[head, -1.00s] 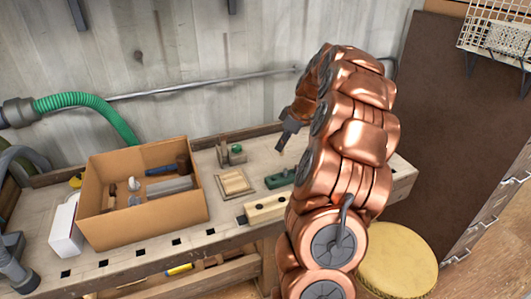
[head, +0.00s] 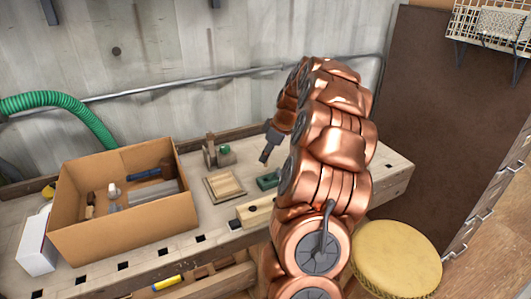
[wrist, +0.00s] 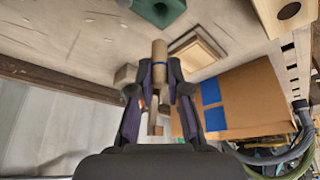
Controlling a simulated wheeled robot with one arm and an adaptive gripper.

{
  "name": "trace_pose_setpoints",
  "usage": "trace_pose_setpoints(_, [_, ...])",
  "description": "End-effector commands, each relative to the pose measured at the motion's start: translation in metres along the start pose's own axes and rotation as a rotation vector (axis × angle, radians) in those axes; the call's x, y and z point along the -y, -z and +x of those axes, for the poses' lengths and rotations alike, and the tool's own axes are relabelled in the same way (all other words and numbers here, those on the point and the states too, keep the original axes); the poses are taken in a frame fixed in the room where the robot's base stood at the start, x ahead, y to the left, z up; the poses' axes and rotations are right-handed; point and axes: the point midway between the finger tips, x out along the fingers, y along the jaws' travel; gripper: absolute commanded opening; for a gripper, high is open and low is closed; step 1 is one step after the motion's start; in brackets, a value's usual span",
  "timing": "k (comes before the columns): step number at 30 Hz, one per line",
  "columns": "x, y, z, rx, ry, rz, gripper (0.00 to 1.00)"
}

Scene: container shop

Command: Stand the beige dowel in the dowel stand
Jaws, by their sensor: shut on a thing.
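In the wrist view the beige dowel (wrist: 159,52), with a blue band, is held between the two fingers of my gripper (wrist: 160,80), which is shut on it. In the head view my gripper (head: 266,154) points down over the back of the bench, above and near a dark green block (head: 268,181). The dowel cannot be made out there. The green block shows a round hole in the wrist view (wrist: 158,8), just past the dowel's end and apart from it. A pale wooden block (head: 257,209) with a dark hole lies in front. I cannot tell which block is the dowel stand.
A cardboard box (head: 122,222) with tools stands left on the bench, a white box (head: 36,243) beside it. A shallow wooden tray (head: 224,186) lies left of the green block. A wooden piece with a green part (head: 224,150) stands behind the tray. A yellow stool (head: 397,262) is at right.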

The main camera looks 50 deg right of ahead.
Motion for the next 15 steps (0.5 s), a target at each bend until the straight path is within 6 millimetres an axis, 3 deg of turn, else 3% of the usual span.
trace_pose_setpoints(15, [0.002,-0.016,0.037,0.001,0.004,0.000,0.02])
